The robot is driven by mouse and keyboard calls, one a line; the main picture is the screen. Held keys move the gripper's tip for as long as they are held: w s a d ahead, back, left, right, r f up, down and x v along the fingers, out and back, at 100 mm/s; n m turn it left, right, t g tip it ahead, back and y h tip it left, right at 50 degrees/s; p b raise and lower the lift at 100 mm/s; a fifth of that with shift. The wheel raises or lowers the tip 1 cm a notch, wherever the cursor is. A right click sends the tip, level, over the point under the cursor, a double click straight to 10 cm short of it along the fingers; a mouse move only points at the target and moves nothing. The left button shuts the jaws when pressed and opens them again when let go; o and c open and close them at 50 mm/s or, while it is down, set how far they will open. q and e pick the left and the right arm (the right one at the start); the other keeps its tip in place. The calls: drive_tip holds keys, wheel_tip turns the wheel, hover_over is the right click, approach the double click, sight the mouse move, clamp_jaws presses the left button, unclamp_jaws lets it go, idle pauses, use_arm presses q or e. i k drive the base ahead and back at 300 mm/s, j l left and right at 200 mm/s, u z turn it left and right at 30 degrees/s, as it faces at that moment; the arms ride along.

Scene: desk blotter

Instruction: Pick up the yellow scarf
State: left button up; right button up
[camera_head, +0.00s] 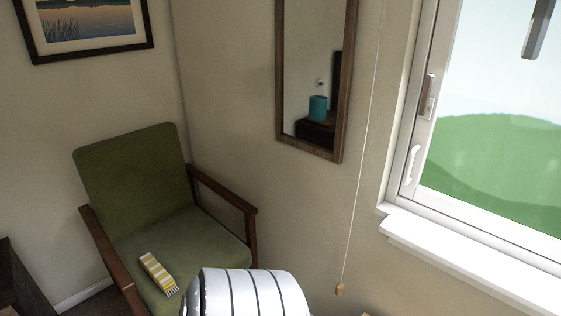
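The yellow scarf (160,274) is a small folded piece with yellow and white stripes and a pale fringe at its lower end. It lies flat on the green seat of the armchair (126,168), near the front left of the seat, close to the left wooden armrest. A white, dark-banded part of my own body stands at the bottom middle, to the right of the scarf, and hides the front right of the seat. Neither of my grippers shows in this view.
Wooden armrests (222,187) flank the seat. A white window sill (470,262) juts out at the right, and a cord with a wooden pull (339,290) hangs beside it. A mirror (314,75) hangs on the wall. A dark furniture edge (22,285) is at the lower left.

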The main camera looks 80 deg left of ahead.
sight(166, 282)
drive_tip(key=u, duration=3.5)
drive_tip(key=z, duration=0.7)
drive_tip(key=i+j+z, duration=0.1)
drive_tip(key=j+z, duration=1.4)
drive_tip(key=i+l, duration=0.05)
